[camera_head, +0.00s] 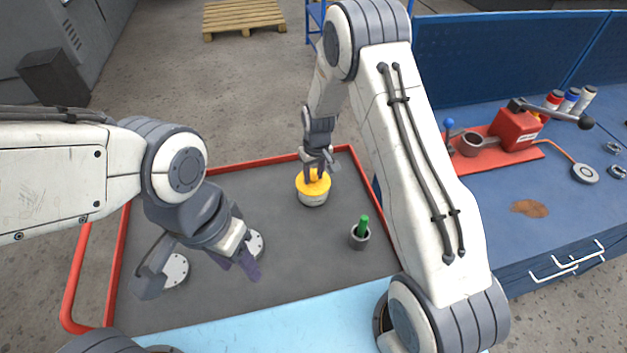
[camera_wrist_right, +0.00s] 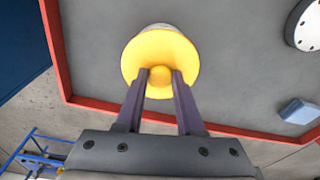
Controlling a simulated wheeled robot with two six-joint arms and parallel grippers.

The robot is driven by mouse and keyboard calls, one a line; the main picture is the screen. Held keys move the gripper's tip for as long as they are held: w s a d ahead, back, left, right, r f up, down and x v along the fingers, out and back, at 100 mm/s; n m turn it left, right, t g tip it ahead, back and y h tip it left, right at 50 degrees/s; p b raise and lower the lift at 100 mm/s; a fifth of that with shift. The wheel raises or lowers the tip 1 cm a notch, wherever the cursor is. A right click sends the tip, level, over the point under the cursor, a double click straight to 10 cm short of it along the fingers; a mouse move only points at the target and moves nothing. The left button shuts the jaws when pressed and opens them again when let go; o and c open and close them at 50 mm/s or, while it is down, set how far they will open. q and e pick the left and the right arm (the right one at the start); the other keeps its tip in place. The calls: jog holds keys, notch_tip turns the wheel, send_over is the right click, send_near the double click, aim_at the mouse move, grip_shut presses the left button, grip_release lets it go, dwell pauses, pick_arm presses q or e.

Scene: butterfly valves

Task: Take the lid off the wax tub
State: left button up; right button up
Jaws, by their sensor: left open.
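The wax tub (camera_head: 313,200) is a short white-grey round pot with a yellow lid (camera_head: 311,186), standing on the dark grey mat. The lid has a round knob on top, seen in the right wrist view (camera_wrist_right: 160,76). My right gripper (camera_head: 318,172) comes down from above, and its two fingers press close on either side of the knob (camera_wrist_right: 160,82). The lid sits on the tub's top; I cannot tell whether there is a gap under it. My left gripper (camera_head: 200,278) is open and empty, over the mat's left side.
The mat has a red raised rim (camera_head: 230,163). Pale round discs (camera_head: 175,270) lie under my left gripper. A grey cup with a green item (camera_head: 362,228) stands right of the tub. A blue workbench (camera_head: 480,190) with a red tool (camera_head: 516,128) is at the right.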

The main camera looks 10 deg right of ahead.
grip_shut()
jog(key=shift+r, duration=0.15)
